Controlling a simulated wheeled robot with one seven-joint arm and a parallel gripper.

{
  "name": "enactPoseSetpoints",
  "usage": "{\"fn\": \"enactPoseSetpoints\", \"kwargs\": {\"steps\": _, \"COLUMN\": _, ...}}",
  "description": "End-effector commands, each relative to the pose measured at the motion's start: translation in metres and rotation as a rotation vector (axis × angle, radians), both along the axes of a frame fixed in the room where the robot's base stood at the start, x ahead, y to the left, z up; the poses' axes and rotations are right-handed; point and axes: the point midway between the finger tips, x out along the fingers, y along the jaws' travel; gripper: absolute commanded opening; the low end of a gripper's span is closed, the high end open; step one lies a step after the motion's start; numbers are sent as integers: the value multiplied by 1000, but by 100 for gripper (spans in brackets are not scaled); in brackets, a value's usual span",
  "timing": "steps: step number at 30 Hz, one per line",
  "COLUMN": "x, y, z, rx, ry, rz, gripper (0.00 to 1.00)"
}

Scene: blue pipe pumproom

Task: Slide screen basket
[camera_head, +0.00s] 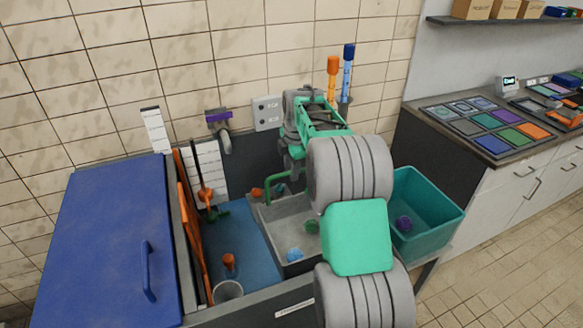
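A grey open basket (266,226) sits in the trough at the middle of the view, with a green bar handle (268,187) at its back left. A light blue lump (294,255), a green lump (312,227) and an orange piece (257,192) show in it. My gripper (294,168) points down over the back of the basket, close to the handle. I cannot tell whether it touches the handle. Its fingers are small and partly shadowed, so their opening is unclear. My arm hides the basket's right side.
A blue lid with a handle (149,272) covers the left. Orange-handled tools (190,230), an orange piece (229,261) and a cup (228,291) stand beside the blue trough floor (245,240). A teal bin (430,212) holds a purple lump (404,224). A counter (480,130) stands right.

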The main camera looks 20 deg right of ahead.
Motion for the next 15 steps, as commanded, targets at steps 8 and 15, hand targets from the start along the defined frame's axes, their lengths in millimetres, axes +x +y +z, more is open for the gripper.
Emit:
{"fn": "enactPoseSetpoints", "kwargs": {"steps": 8, "x": 0, "y": 0, "z": 0, "rx": 0, "ry": 0, "rz": 0, "gripper": 14}}
{"fn": "enactPoseSetpoints", "kwargs": {"steps": 15, "x": 0, "y": 0, "z": 0, "rx": 0, "ry": 0, "rz": -1, "gripper": 0}}
